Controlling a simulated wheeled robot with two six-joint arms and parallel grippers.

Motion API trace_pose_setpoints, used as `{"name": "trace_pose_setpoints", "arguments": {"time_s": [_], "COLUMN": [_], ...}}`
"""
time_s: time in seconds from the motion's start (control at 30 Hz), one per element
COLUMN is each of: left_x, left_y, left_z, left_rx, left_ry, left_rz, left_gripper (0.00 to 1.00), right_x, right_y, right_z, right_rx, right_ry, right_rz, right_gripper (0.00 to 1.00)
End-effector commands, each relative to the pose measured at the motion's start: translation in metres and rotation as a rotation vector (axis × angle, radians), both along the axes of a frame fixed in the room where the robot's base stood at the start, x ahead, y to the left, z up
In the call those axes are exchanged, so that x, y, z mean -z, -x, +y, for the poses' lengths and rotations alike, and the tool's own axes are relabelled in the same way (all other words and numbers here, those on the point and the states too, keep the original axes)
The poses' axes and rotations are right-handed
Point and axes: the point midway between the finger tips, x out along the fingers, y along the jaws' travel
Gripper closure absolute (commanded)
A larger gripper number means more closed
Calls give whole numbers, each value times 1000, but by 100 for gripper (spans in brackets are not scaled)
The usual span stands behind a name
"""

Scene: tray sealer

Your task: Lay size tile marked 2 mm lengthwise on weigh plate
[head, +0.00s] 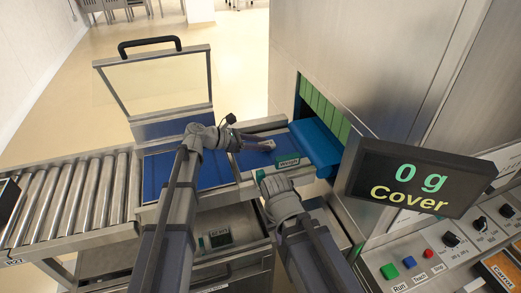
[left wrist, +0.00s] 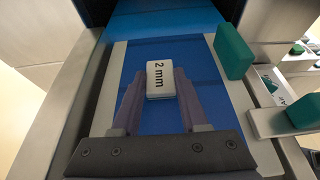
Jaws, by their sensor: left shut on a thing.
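The tile marked 2 mm (left wrist: 160,79) is a small white block with dark lettering, between the fingertips of my left gripper (left wrist: 160,88) in the left wrist view. The lettering runs along the fingers. In the head view my left gripper (head: 262,145) reaches right, over the blue weigh plate (head: 248,161) behind the green "Weigh" sign (head: 289,162). The blue plate (left wrist: 207,75) lies beneath the tile in the left wrist view. I cannot tell whether the tile touches it. My right gripper (head: 272,181) is in front of the sign; its fingers cannot be made out.
A display (head: 415,182) reads "0 g Cover". A blue belt (head: 317,144) leads into the machine opening with green strips. A raised clear lid (head: 155,85) stands at the back left. Rollers (head: 75,200) lie left. Green blocks (left wrist: 233,50) border the plate's right side.

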Motion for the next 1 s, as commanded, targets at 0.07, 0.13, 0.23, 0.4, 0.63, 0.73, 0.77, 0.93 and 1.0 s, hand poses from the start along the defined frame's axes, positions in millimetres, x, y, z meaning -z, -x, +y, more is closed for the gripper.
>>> {"name": "trace_pose_setpoints", "arguments": {"time_s": [0.07,0.13,0.23,0.4,0.63,0.73,0.77,0.93,1.0], "left_x": [2,0,0,6,4,4,4,2,-2], "left_y": [0,0,0,0,0,0,0,0,0], "left_z": [0,0,0,0,0,0,0,0,0], "left_rx": [0,0,0,0,0,0,0,0,0], "left_ry": [0,0,0,0,0,0,0,0,0], "left_rz": [0,0,0,0,0,0,0,0,0], "left_gripper": [100,100,100,100,31,27,27,27,27], "right_x": [2,0,0,6,4,4,4,2,-2], "right_y": [0,0,0,0,0,0,0,0,0], "right_z": [0,0,0,0,0,0,0,0,0], "right_rx": [0,0,0,0,0,0,0,0,0], "right_ry": [0,0,0,0,0,0,0,0,0], "right_rz": [0,0,0,0,0,0,0,0,0], "right_gripper": [100,100,100,100,100,100,100,100,100]}}
